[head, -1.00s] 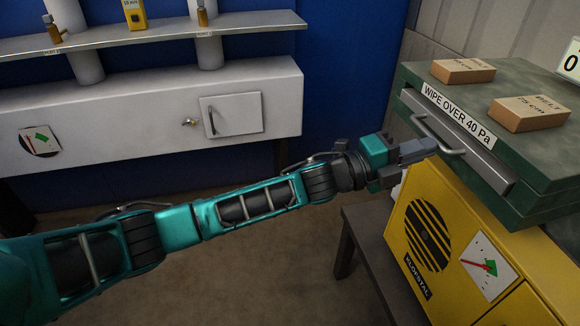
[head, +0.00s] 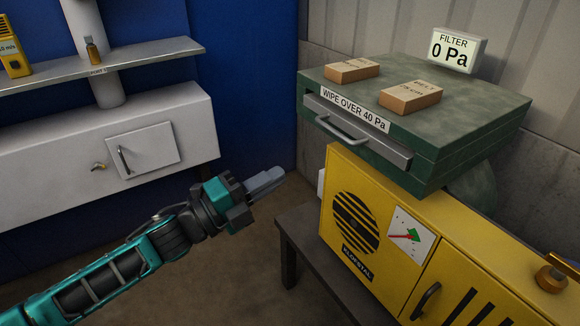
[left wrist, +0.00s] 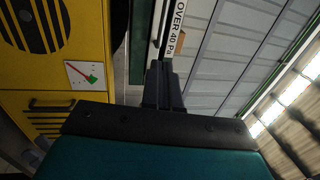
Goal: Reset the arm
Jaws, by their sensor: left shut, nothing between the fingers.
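My left arm comes in from the lower left in the head view. Its left gripper (head: 264,182) is shut and empty, in free air in front of the yellow cabinet and left of the green filter box. In the left wrist view the closed fingers (left wrist: 162,85) point toward the green box's front, with part of its "WIPE OVER 40 Pa" label (left wrist: 177,25) beyond them. The green filter box (head: 470,115) has a grey drawer front with a bar handle (head: 341,130); the fingers are apart from it. My right gripper is in neither view.
Two brown belt boxes (head: 410,97) lie on the green box, and a "FILTER 0 Pa" display (head: 458,50) stands behind. The yellow cabinet (head: 395,190) stands on a dark bench (head: 300,228). A white duct with a small door (head: 142,150) is at left. Open floor lies between.

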